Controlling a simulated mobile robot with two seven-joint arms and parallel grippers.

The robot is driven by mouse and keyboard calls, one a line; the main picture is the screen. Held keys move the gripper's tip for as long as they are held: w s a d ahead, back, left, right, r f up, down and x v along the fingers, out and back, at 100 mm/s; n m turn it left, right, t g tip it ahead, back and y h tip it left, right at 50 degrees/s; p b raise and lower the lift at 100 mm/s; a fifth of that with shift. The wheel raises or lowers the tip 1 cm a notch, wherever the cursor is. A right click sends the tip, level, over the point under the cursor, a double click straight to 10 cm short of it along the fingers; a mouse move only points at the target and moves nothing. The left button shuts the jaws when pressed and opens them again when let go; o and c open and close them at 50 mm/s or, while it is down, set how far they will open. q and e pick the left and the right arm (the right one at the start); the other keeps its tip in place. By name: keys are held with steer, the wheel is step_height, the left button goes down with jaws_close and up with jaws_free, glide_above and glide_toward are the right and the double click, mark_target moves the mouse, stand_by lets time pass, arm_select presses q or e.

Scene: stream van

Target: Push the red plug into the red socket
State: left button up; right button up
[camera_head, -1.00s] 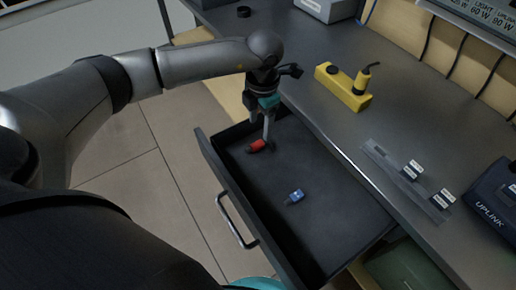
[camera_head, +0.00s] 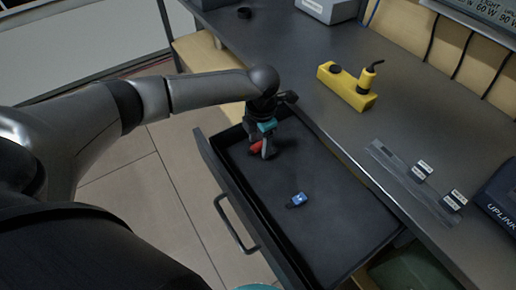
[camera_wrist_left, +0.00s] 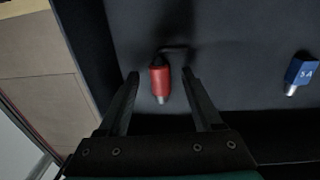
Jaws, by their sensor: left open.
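The red plug (camera_head: 256,147) lies in the open drawer near its far left end. In the left wrist view the red plug (camera_wrist_left: 160,80) lies between the two open fingers, its metal tip pointing toward the gripper's base. My left gripper (camera_head: 265,155) is open, low in the drawer around the plug; it also shows in the left wrist view (camera_wrist_left: 162,78). I cannot tell whether a finger touches the plug. No red socket can be made out. My right gripper is not in view.
A blue plug (camera_head: 298,199) lies in the middle of the drawer (camera_head: 345,235). On the desk stand a yellow block (camera_head: 346,87) with a black plug and cable, a clear strip with labelled pieces (camera_head: 412,180), and a dark UPLINK box (camera_head: 492,200).

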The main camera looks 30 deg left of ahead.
arm_select(q)
jaws_close()
stand_by(0.6)
